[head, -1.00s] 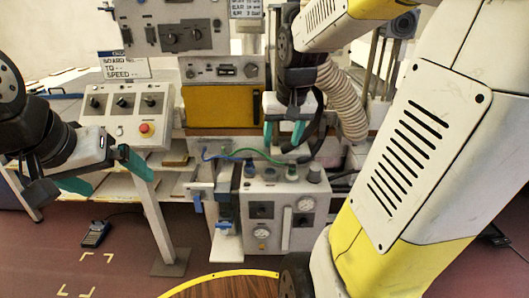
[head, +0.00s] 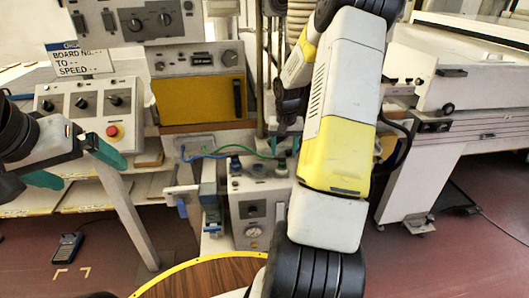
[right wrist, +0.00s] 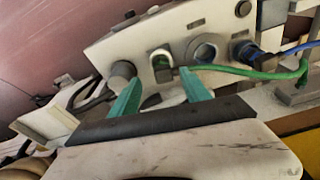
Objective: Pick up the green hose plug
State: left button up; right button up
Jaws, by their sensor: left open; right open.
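The green hose plug (right wrist: 162,66) stands in a socket on top of the grey panel box (right wrist: 222,18), with the green hose (right wrist: 240,72) running off to the right in the right wrist view. In the head view the plug (head: 281,168) shows small beside my right arm. My right gripper (right wrist: 160,80) is open, its teal fingers pointing at the box; the plug shows between the fingertips. Whether they touch it, I cannot tell. In the head view my right arm largely hides that gripper. My left gripper (head: 75,168) is open and empty, away at the left.
A blue plug (right wrist: 246,52) and an empty socket (right wrist: 206,49) are on one side of the green plug, and a grey knob (right wrist: 123,71) on the other. A control box with a red button (head: 112,131) stands at the left. A round wooden table (head: 200,278) is in front.

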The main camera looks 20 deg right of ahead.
aim_at(282, 155)
jog(key=f, duration=0.2)
jog(key=w+f, duration=0.1)
jog(key=f, duration=0.1)
grip_shut()
dwell(0.4)
